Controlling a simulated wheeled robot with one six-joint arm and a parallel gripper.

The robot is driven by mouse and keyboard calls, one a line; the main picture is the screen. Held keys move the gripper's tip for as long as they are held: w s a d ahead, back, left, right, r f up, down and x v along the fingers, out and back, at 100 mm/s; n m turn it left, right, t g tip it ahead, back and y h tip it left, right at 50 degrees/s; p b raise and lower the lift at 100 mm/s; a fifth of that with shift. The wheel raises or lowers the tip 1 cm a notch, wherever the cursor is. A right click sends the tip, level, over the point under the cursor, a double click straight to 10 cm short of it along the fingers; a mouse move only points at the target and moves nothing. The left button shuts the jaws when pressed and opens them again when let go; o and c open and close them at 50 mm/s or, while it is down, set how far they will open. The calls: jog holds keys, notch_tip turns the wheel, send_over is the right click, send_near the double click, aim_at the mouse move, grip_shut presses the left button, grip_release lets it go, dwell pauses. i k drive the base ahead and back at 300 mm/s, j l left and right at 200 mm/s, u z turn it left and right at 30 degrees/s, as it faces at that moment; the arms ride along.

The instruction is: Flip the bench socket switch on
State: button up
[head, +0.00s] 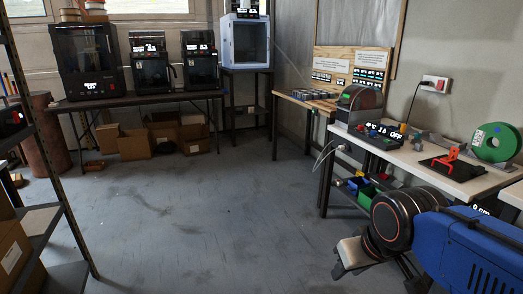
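The bench socket (435,83) is a small white box on the grey wall at the right, above the white workbench. It has a red switch (440,85) on its right part and what looks like a dark plug with a cable at its left. The switch is too small to tell which way it is set. My arm, with a blue link and dark round joints, shows at the lower right, in front of the bench and well below the socket. My gripper's fingertips cannot be made out.
The white workbench (410,158) holds a dryer-like box with a spool (360,105), a display reading "OFF" (382,130), a red part and a green spool (494,143). Bins sit below it. Printers (150,62) stand at the back, shelving at left. The middle floor is clear.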

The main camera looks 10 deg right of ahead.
aim_at(440, 83)
jog(key=i+z, duration=0.85)
jog(key=z, duration=0.15)
jog(key=i+j+z, duration=0.35)
jog(key=z, duration=0.15)
